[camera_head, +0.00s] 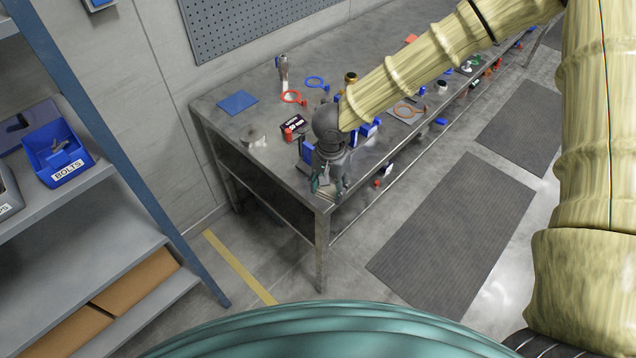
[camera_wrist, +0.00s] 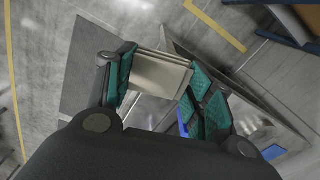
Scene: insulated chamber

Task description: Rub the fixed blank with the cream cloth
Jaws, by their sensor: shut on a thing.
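My gripper (camera_head: 328,184) is at the near corner of the grey metal workbench (camera_head: 222,122). In the wrist view its teal-padded fingers (camera_wrist: 160,88) are shut on the cream cloth (camera_wrist: 160,72), a folded flat pad between the fingertips. In the head view the cloth is too small and too covered by the fingers to make out clearly. I cannot pick out the fixed blank with certainty; my wrist and gripper hide part of the bench's near end. A pale grey-white object (camera_head: 253,138) lies on the bench left of my gripper.
A shelf with a blue bolts bin (camera_head: 58,156) stands left. Dark floor mats (camera_head: 455,235) lie right of the bench.

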